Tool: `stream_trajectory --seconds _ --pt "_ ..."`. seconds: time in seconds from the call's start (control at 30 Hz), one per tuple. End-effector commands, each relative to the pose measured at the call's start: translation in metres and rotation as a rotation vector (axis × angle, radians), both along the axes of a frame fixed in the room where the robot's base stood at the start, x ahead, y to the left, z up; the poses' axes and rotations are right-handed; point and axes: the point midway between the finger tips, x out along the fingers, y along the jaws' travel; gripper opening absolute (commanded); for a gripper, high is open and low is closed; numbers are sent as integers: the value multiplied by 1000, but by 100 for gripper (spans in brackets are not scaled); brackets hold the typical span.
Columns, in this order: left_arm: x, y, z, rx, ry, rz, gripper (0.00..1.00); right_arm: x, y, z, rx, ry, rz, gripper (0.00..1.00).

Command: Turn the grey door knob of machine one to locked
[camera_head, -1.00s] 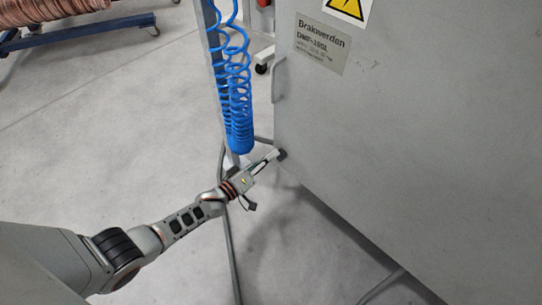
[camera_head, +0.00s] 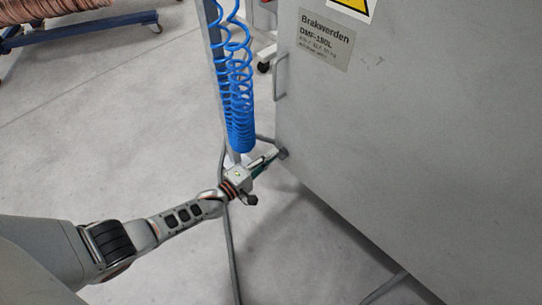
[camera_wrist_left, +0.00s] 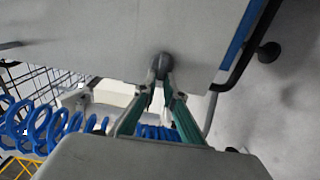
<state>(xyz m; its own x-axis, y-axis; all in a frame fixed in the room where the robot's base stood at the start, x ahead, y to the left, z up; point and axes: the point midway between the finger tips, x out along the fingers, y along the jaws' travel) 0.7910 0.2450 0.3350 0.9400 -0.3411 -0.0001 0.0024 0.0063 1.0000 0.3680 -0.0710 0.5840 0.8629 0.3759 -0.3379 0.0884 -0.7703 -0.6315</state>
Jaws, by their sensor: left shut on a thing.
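The grey door knob (camera_head: 283,154) sits near the lower left corner of the large grey cabinet door (camera_head: 420,130) of the machine. In the left wrist view the knob (camera_wrist_left: 163,65) is a dark grey rounded knob at the edge of the door panel. My left gripper (camera_head: 272,157) reaches it from the left. In the left wrist view the fingertips (camera_wrist_left: 162,78) of its green-lined fingers close on the knob from both sides. The fingers cover part of the knob, and its turn position is hard to tell. My right gripper is not in view.
A blue coiled hose (camera_head: 238,100) hangs on a grey post just behind my left gripper. A door handle (camera_head: 280,78) sticks out higher on the door's left edge. A blue rack with copper tube (camera_head: 60,12) stands far left. Open floor (camera_head: 110,130) lies between.

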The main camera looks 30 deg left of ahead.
Motion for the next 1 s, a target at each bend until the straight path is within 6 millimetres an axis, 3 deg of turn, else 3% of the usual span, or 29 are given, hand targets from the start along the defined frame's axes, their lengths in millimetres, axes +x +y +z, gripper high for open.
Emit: stream_trajectory --seconds 0.43,0.5,0.53,1.0 --pt "0 -1 0 -9 3 -1 0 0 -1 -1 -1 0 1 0" --pt "0 -1 0 -9 3 -1 25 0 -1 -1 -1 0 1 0" --pt "0 -1 0 -8 3 -1 26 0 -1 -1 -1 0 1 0" --pt "-9 3 -2 -7 5 0 26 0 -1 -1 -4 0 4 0"
